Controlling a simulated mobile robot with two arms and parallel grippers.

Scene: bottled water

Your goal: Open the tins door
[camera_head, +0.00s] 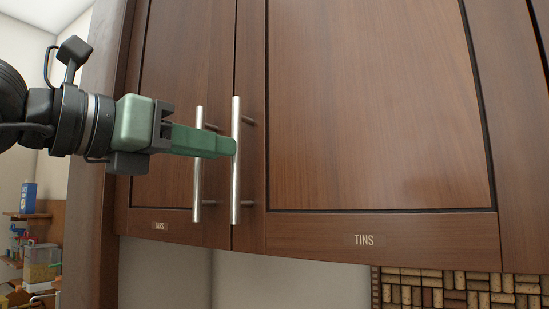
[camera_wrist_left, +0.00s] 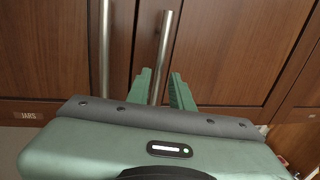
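The tins door (camera_head: 380,110) is a brown wooden cupboard door, shut, with a TINS label (camera_head: 364,240) on its lower rail. Its upright silver handle (camera_head: 235,190) is at the door's left edge; it also shows in the left wrist view (camera_wrist_left: 164,40). My left gripper (camera_head: 233,146) comes in from the left with its green fingers at this handle. In the left wrist view its fingers (camera_wrist_left: 160,80) are apart, with the handle running between them and a gap at the right finger. Whether a finger touches the handle I cannot tell. My right gripper is not in view.
The shut jars door (camera_head: 180,70) is just left, with its own silver handle (camera_head: 198,185) close beside, partly behind my left fingers. A cork-patterned panel (camera_head: 460,288) is below right. Shelves with boxes (camera_head: 28,197) stand at far left.

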